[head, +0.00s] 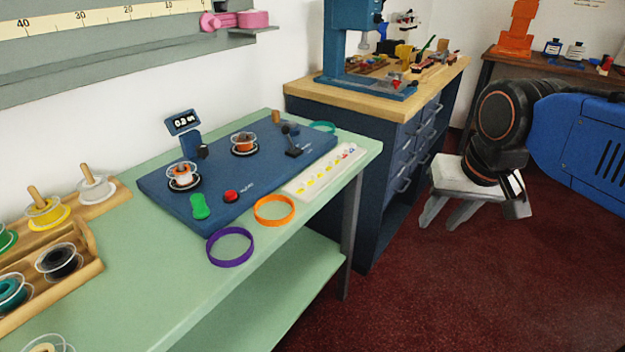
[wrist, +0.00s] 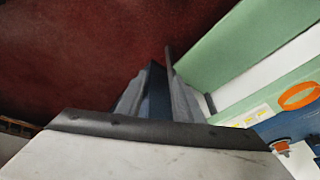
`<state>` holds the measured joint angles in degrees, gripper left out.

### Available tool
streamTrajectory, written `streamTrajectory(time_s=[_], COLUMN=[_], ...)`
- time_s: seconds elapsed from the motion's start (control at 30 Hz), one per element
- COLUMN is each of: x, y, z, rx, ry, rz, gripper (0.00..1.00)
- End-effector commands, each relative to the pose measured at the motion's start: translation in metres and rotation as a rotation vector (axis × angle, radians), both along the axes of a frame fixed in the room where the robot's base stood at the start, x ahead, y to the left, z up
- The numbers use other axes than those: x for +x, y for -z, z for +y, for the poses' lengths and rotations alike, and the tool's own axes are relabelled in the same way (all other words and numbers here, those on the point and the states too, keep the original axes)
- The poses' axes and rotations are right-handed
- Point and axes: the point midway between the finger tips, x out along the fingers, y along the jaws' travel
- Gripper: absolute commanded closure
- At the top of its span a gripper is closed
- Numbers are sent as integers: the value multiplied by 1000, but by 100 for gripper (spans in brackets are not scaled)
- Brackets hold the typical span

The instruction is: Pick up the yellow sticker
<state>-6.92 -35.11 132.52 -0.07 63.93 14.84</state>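A white strip (head: 296,188) lies along the front right edge of the green counter and carries several small yellow stickers (head: 321,175). Marks near its far end look orange or red. Part of the strip and yellow spots (wrist: 262,112) show at the right of the wrist view. My gripper (head: 442,224) has a pale body and two grey fingers that stand apart and point down. It is open and empty, in the air to the right of the counter. The wrist view shows its fingers (wrist: 160,72) from behind.
An orange ring (head: 274,209) and a purple ring (head: 230,247) lie beside the strip. A blue board (head: 225,178) with spools and a red button lies behind it. A wooden-topped blue cabinet (head: 362,160) stands beyond the counter. Open red floor surrounds my gripper.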

Motion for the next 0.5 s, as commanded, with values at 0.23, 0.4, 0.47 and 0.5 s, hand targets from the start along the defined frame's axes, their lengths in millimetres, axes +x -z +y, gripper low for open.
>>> streamTrajectory(time_s=[0.23,0.4,0.47,0.5], x=[56,89,100,107], y=[-64,-100,-111,-118], z=[48,86,101,112], rx=[53,73,75,77], ry=[120,212,244,266], rz=[96,160,182,196], gripper=[66,66,66,66])
